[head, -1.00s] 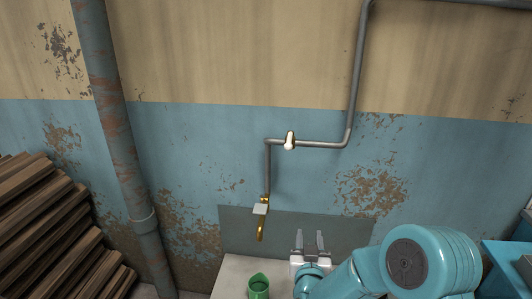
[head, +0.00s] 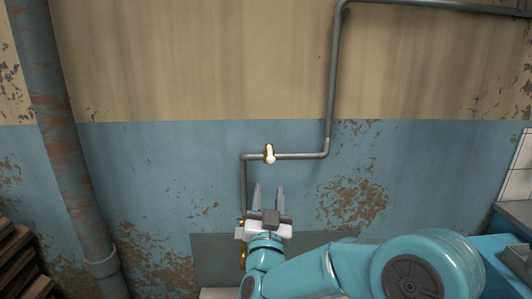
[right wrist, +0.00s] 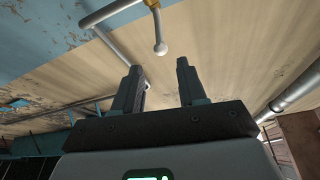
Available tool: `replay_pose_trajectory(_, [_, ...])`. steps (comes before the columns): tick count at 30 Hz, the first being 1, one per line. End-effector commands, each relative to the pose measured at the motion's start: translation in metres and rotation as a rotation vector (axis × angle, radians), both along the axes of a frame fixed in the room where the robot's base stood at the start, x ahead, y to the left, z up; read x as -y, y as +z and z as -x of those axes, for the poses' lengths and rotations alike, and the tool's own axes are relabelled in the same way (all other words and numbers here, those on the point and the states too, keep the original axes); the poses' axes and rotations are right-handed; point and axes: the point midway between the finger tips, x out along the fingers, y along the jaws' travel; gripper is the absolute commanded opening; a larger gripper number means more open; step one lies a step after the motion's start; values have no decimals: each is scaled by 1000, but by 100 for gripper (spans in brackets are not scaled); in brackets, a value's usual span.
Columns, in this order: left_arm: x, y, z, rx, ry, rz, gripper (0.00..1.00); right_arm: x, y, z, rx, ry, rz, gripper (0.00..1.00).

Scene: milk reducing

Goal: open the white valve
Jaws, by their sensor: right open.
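The white valve (head: 269,154) sits on the short horizontal run of a thin grey pipe (head: 300,156) on the wall. Its white handle points down, and a brass-coloured fitting shows behind it. In the right wrist view the valve handle (right wrist: 160,46) hangs beyond the fingertips, between them from side to side. My right gripper (head: 268,187) is open and empty, below the valve in the head view, with its fingers pointing up towards it. The fingers also show in the right wrist view (right wrist: 156,68). Nothing touches the valve. My left gripper is out of view.
A brass tap (head: 242,255) is partly hidden behind my right gripper. A thick rusty pipe (head: 65,150) runs down the wall at left, with stacked wood (head: 18,260) beside it. The wall around the valve is clear.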

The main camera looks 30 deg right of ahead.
Motion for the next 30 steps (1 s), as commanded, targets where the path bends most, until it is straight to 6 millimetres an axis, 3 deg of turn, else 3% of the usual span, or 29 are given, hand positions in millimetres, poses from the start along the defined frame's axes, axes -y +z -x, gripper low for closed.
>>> replay_pose_trajectory(15, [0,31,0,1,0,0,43,63,47,-93,-1,2,0,41])
replay_pose_trajectory(21, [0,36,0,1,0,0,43,74,54,-112,-2,4,1,41])
replay_pose_trajectory(30, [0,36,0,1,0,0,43,76,54,-116,-3,4,0,41])
